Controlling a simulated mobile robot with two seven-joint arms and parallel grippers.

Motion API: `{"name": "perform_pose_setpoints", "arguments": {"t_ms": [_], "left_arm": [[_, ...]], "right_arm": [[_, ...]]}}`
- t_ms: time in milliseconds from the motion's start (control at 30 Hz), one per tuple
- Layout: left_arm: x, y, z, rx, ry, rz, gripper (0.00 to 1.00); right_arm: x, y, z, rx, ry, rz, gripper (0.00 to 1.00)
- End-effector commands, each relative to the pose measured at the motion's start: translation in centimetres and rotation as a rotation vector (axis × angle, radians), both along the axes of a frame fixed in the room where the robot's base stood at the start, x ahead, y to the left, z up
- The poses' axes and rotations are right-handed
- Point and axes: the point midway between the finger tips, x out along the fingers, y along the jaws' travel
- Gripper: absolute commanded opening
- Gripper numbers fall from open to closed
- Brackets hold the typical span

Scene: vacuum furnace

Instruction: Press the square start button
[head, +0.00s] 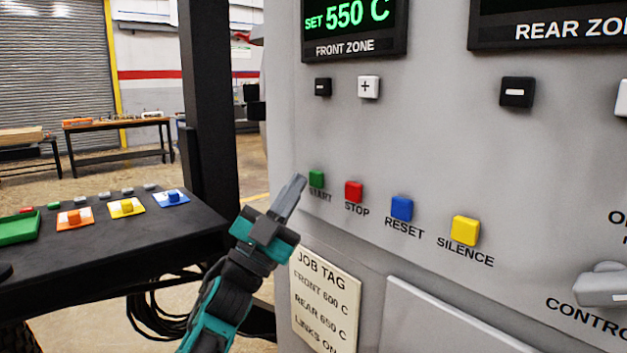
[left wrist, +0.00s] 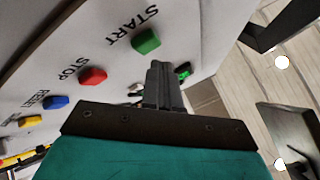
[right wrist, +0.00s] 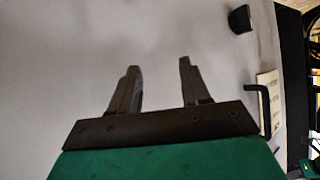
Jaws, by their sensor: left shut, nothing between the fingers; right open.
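The square green start button (head: 317,179) sits on the grey panel, above its START label, at the left end of a row of buttons. It also shows in the left wrist view (left wrist: 146,41). My left gripper (head: 299,180) is shut and empty. Its tips are just left of the green button in the head view, and I cannot tell whether they touch it; in the left wrist view they appear apart from it. My right gripper (right wrist: 158,75) is open and empty before a plain grey surface, and shows only in the right wrist view.
To the right of START are the red STOP (head: 354,192), blue RESET (head: 402,208) and yellow SILENCE (head: 465,231) buttons. A job tag (head: 325,300) hangs below. A black table (head: 150,235) with coloured pieces stands at left, beside a dark post (head: 207,100).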

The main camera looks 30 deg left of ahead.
Motion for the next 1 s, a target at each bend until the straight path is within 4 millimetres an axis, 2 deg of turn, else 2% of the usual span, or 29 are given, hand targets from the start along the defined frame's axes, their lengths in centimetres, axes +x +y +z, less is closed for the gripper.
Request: {"name": "perform_pose_setpoints", "arguments": {"t_ms": [367,1000], "left_arm": [[0.00,0.00,0.00,0.000,0.000,0.000,0.00],[0.81,-0.34,0.00,0.000,0.000,0.000,0.00]], "right_arm": [[0.48,0.03,0.31,0.001,-0.011,0.000,0.47],[-0.08,-0.13,-0.05,-0.009,0.001,0.009,0.47]]}}
